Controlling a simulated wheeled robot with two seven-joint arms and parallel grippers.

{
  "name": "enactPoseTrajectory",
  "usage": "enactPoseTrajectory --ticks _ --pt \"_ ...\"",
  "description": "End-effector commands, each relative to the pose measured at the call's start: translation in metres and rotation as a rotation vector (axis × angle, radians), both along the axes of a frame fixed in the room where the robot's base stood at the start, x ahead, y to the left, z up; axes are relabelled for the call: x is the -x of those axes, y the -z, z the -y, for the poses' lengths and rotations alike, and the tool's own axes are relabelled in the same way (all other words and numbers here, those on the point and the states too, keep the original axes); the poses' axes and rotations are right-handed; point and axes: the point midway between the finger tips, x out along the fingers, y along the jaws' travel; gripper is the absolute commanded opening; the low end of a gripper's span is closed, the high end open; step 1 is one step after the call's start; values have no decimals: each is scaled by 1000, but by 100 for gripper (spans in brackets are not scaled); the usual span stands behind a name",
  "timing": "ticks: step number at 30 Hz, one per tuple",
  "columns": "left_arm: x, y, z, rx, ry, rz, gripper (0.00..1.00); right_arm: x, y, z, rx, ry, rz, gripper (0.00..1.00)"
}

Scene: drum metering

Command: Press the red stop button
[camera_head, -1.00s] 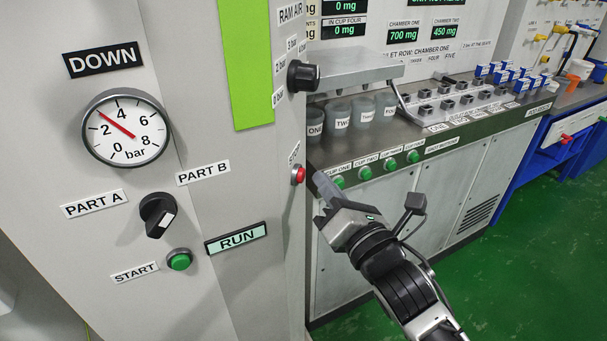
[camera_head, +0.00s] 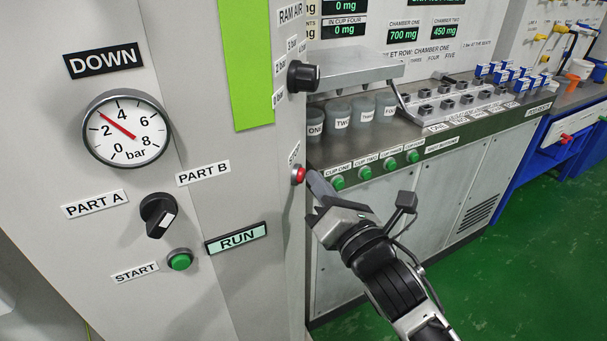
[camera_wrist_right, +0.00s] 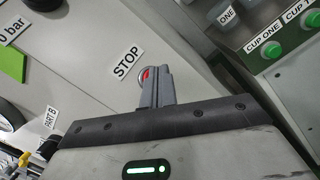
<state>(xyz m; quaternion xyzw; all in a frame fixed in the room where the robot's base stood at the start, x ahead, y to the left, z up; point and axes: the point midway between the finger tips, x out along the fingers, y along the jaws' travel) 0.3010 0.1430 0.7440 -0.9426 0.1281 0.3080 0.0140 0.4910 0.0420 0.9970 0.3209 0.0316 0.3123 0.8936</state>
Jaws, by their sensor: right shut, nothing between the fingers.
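The red stop button (camera_head: 299,174) sits on the side face of the grey cabinet, under a small label. In the right wrist view a sliver of the red button (camera_wrist_right: 146,73) shows behind my fingertips, next to the STOP label (camera_wrist_right: 128,63). My right gripper (camera_head: 314,178) is shut and empty. Its fingertips are right beside the button's face in the head view; I cannot tell whether they touch it. In the right wrist view the shut fingers (camera_wrist_right: 157,85) cover most of the button. My left gripper is not in view.
The cabinet front carries a pressure gauge (camera_head: 126,128), a black selector knob (camera_head: 158,215), a green start button (camera_head: 180,261) and a lit RUN display (camera_head: 236,238). A black pressure knob (camera_head: 303,76) sits above the stop button. Green cup buttons (camera_head: 338,183) line the bench behind.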

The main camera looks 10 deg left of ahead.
Motion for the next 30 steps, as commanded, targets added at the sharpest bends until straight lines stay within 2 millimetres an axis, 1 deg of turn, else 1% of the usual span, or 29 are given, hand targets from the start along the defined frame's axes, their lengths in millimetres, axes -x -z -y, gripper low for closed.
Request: enactPoseTrajectory --ticks 13,21,26,30 --pt "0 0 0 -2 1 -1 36 -1 0 -6 -1 -2 -1 0" --pt "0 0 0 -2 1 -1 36 -1 0 -6 -1 -2 -1 0" --pt "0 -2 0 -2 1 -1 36 0 -1 -2 1 -1 -1 0" --pt "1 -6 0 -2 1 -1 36 1 -1 6 2 0 -1 0"
